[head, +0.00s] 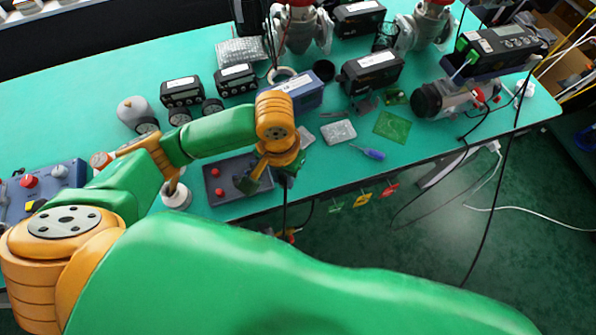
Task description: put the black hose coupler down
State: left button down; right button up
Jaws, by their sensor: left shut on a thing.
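My left arm comes in from the left, and its orange wrist hangs over the front edge of the table. My left gripper (264,175) points down beside the dark control box with red buttons. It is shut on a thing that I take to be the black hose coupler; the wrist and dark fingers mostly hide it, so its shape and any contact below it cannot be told. My right gripper is not in view.
The green table (75,105) holds a dark control box (220,198), a blue-grey box (306,91), black positioners (372,72), a blue screwdriver (368,152) and a silver packet (338,132). Valve assemblies (300,30) stand at the back. Bare tabletop shows at the left and front right.

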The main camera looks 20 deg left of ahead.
pick_arm(q)
jog(key=w+f, duration=0.4)
jog(key=w+f+b, duration=0.1)
jog(key=w+f, duration=0.1)
jog(key=shift+d+f, duration=0.3)
notch_tip(320, 180, down, 3)
jog(key=shift+s+a+r, duration=0.1)
jog(key=shift+s+r, duration=0.05)
jog(key=shift+r, duration=0.05)
jog(key=shift+f, duration=0.15)
jog(key=c, duration=0.7)
grip_release()
jog(key=shift+c, duration=0.2)
jog(key=shift+r, duration=0.2)
